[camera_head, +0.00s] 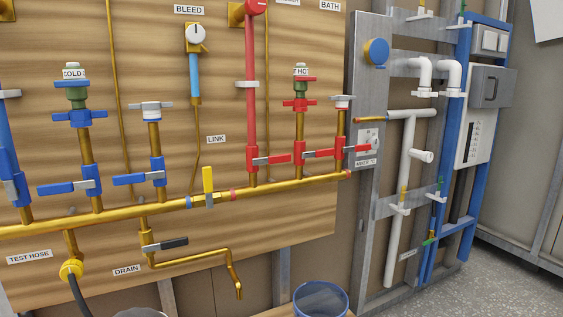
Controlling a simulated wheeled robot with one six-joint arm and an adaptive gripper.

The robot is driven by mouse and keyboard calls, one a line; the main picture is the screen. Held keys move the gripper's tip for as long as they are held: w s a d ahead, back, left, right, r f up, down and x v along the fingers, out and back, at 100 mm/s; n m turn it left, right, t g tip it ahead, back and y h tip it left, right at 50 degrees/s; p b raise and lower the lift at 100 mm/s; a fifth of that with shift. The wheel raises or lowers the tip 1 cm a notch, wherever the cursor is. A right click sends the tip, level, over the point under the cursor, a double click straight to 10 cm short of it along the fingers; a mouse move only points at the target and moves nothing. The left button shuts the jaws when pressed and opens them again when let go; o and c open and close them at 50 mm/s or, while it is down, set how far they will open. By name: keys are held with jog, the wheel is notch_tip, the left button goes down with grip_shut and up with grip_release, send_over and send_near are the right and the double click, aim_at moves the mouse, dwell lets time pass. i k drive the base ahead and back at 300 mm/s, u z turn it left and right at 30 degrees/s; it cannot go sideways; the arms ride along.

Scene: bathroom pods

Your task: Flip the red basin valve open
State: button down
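Three red valves sit in a row low on the wooden panel, on vertical pipes rising from the brass header pipe. The left red valve (252,159) is at the foot of the red pipe, the middle red valve (299,154) is under the hot fitting, and the right red valve (340,150) is near the panel's right edge. Each has a lever lying roughly level, pointing right, across its upright pipe. No readable label says which one is the basin valve. My gripper is not in view.
Blue valves (91,180) are at left, a yellow link lever (208,186) stands upright across the brass pipe (110,211), and a black drain lever (173,243) is below. A blue-rimmed bucket (320,301) is below. A grey metal frame (363,95) borders the right.

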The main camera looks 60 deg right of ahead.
aim_at(279, 158)
jog(key=z, duration=0.65)
jog(key=k, duration=0.4)
jog(key=z, duration=1.05)
